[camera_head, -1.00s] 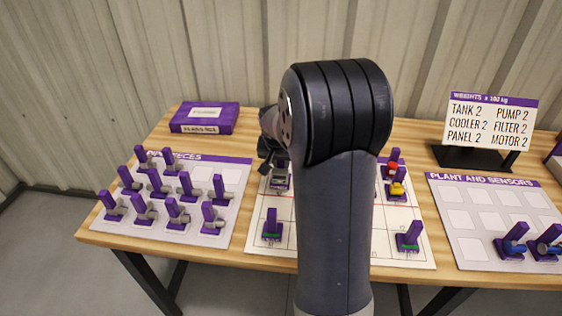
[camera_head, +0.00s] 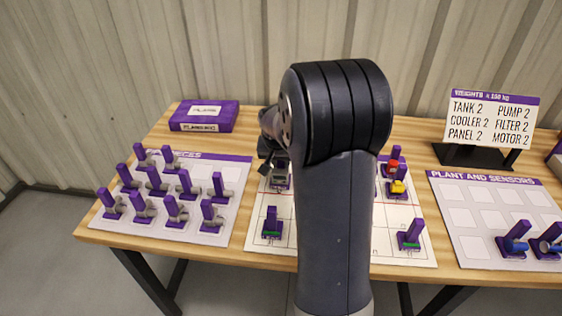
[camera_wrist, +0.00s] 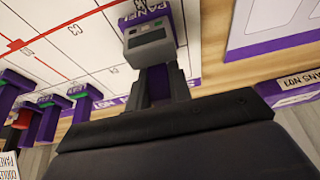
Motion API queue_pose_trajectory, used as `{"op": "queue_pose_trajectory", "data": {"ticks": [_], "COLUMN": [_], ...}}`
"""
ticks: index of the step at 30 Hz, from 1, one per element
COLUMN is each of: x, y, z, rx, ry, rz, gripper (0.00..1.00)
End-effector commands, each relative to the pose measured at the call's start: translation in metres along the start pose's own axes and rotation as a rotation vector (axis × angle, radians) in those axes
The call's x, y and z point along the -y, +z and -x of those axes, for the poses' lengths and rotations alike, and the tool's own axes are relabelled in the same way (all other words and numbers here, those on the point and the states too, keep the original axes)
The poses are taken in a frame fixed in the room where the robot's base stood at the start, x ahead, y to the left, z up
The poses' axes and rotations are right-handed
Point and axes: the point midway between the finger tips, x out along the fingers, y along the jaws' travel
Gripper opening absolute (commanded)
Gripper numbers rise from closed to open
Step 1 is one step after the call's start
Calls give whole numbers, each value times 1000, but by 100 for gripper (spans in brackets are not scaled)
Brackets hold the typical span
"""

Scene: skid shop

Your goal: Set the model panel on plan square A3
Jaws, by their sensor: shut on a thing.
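The model panel (camera_wrist: 150,45), a grey box with a small screen on a purple base marked PANEL, is between the jaws of my gripper (camera_wrist: 158,88) in the wrist view. It lies over the white plan sheet (camera_wrist: 85,50) with its thin grid and red lines. I cannot tell whether its base touches the sheet. In the head view the panel (camera_head: 280,180) shows at the left of the plan sheet (camera_head: 284,244), partly hidden by my arm. The square labels are too small or turned to read surely, so I cannot tell which is A3.
Green-marked models (camera_head: 272,224) and (camera_head: 410,236) stand on the plan's front part, with red (camera_head: 393,166) and yellow (camera_head: 398,188) models at right. A card of pipe pieces (camera_head: 232,170) lies left, a plant card (camera_head: 470,240) right. A purple box (camera_head: 205,116) and weights sign (camera_head: 492,120) stand behind.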

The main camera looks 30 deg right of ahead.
Motion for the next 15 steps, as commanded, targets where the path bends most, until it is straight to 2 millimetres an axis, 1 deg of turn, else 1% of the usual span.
{"op": "queue_pose_trajectory", "data": {"ticks": [9, 10, 15], "x": [0, 0, 0], "y": [2, 2, 2], "z": [-5, -4, -4], "rx": [-1, -1, 0], "ry": [0, 0, 0], "rz": [0, 0, 0], "gripper": [0, 22, 36]}}
